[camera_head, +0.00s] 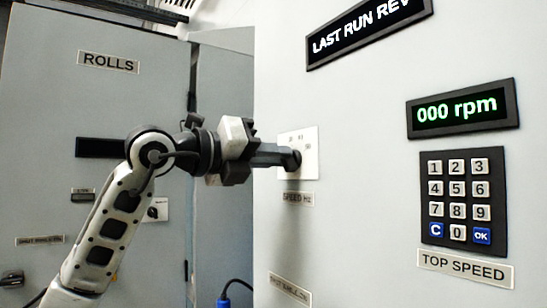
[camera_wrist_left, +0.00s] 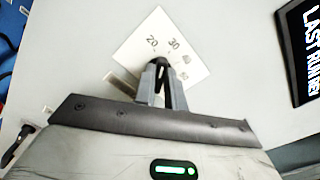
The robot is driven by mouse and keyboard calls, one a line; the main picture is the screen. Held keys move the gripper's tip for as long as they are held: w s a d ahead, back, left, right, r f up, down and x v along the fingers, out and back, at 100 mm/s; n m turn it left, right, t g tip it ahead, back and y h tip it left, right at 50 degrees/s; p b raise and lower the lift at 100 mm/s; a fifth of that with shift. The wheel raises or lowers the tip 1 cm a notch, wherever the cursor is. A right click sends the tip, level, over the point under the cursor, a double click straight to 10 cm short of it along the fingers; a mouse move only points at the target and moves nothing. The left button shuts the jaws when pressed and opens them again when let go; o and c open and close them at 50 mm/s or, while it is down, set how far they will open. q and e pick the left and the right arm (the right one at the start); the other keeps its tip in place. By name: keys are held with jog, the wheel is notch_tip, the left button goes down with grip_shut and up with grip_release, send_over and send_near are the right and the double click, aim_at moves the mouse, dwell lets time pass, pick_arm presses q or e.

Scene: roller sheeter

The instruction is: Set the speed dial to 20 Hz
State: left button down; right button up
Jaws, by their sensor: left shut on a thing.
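The speed dial's white plate (camera_head: 310,172) is on the grey front panel, above a "SPEED HZ" label (camera_head: 297,199). The dial's dark knob (camera_head: 294,160) is at the plate's middle, mostly covered by my fingers. My left gripper (camera_head: 289,158) reaches it from the left and is shut on the knob. In the left wrist view the plate (camera_wrist_left: 135,58) looks tilted, with "20" and "30" readable and other marks too small to read. The fingertips (camera_wrist_left: 162,66) meet at the knob there. I cannot tell which number the knob points to. My right gripper is not in view.
Right of the dial are a green "000 rpm" display (camera_head: 463,109), a keypad (camera_head: 463,202) and a "TOP SPEED" label (camera_head: 466,268). A black "LAST RUN REV" display (camera_head: 368,32) is above. A "ROLLS" cabinet door (camera_head: 60,120) stands at left. A blue-plugged cable (camera_head: 224,302) is below.

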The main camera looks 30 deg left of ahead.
pick_arm(q)
jog(key=shift+a+n, duration=0.1)
jog(key=shift+n, duration=2.4)
jog(key=c, duration=1.5)
grip_release()
jog(key=shift+o, duration=0.2)
jog(key=shift+s+f, duration=0.1)
